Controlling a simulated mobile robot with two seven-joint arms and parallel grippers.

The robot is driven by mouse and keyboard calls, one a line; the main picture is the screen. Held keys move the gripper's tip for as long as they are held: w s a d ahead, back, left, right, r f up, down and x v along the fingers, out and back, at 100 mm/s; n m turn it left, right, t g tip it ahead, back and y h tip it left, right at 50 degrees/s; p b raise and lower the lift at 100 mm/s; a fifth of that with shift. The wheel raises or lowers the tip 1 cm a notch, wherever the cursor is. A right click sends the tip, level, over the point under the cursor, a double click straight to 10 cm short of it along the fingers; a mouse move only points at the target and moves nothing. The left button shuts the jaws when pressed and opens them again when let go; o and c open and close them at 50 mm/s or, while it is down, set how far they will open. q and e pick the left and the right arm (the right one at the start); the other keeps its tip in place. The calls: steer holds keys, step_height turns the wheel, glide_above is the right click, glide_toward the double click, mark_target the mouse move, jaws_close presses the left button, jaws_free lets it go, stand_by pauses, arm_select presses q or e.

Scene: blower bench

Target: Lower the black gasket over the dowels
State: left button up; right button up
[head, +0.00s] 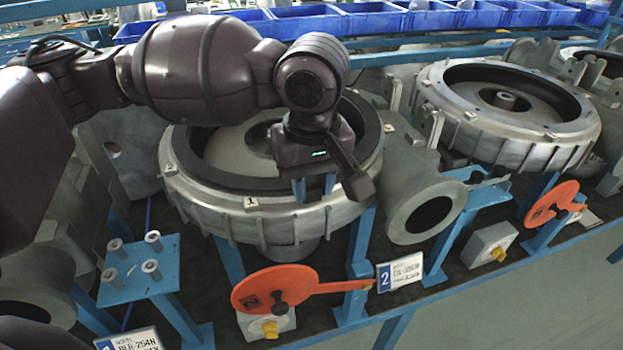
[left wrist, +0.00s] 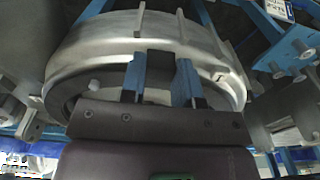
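The black gasket (head: 225,180) is a wide dark ring at the top of the near grey blower housing (head: 300,228). Its right front part is hidden behind my left gripper (head: 315,188). In the left wrist view my left gripper (left wrist: 160,82) has its blue fingers on both sides of a dark block, which seems to be part of the gasket, over the housing rim (left wrist: 120,50). A pale peg, probably a dowel (left wrist: 95,87), shows inside the rim there. I cannot tell whether the gasket touches the housing. The other dowels are not clear. My right gripper is not in view.
A second housing (head: 505,115) stands at the right. An orange disc with a handle (head: 275,290) and a number 2 sign (head: 400,272) are in front. A blue stand with several pegs (head: 140,270) is at the left. Blue bins (head: 370,18) line the back.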

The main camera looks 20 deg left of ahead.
arm_select(q)
steer(key=o, duration=0.5)
step_height(320, 180, up, 11)
steer(key=shift+s+d+f+b, duration=0.1)
steer(key=shift+s+b, duration=0.05)
steer(key=shift+b, duration=0.15)
stand_by(0.5)
